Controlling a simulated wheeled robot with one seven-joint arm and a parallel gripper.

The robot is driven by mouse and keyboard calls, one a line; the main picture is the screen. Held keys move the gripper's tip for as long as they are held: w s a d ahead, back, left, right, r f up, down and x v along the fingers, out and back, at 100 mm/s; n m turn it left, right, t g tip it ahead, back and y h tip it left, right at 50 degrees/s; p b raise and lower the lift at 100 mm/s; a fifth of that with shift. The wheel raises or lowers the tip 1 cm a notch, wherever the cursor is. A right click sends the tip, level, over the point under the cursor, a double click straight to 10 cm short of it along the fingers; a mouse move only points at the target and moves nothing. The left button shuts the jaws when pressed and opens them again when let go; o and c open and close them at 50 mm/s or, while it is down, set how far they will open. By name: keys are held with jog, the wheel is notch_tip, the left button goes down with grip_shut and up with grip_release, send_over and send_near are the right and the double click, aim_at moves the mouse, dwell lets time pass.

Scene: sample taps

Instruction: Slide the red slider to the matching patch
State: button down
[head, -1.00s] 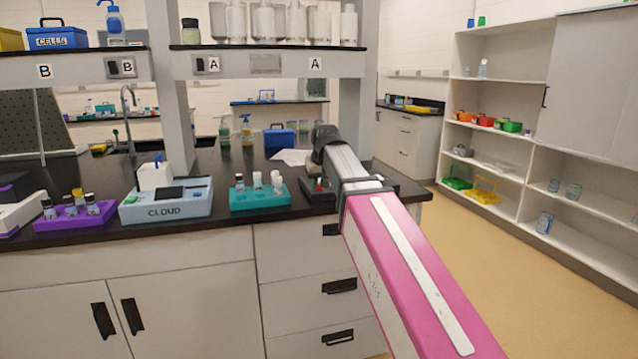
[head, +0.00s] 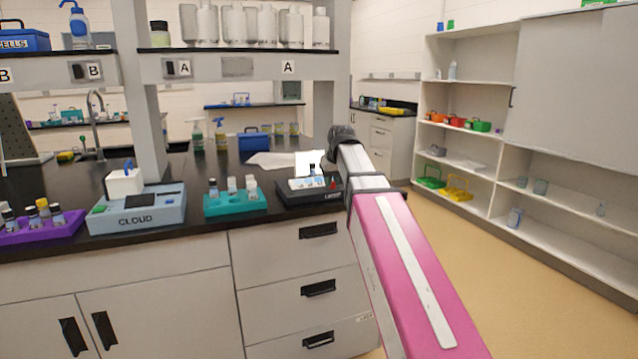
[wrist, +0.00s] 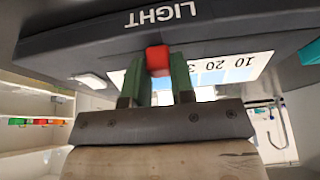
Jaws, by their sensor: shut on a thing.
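The red slider (wrist: 158,59) is a small red block at the edge of a dark grey device labelled LIGHT (wrist: 100,38), seen upside down in the wrist view. My gripper (wrist: 158,80) is shut on the slider with its two green fingers. Behind the fingers is a white scale (wrist: 215,70) with blue patches and numbers 10, 20 and a partly covered 30. The fingers hide part of the scale, so I cannot tell which patch matches. In the head view the dark device (head: 292,196) sits at the right end of the bench, and my arm covers my gripper.
A teal rack with vials (head: 234,207), a pale blue CLOUD device (head: 137,222) and a purple rack (head: 38,236) stand left of the dark device. A white square panel (head: 304,160) stands behind it. Open floor (head: 480,275) lies right of the bench.

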jog(key=shift+w+d, duration=0.15)
jog(key=shift+d, duration=0.3)
jog(key=c, duration=1)
grip_release()
jog(key=shift+o, duration=0.2)
jog(key=shift+r, duration=0.1)
jog(key=v, duration=1)
jog(key=shift+s+r, duration=0.2)
jog(key=shift+r, duration=0.1)
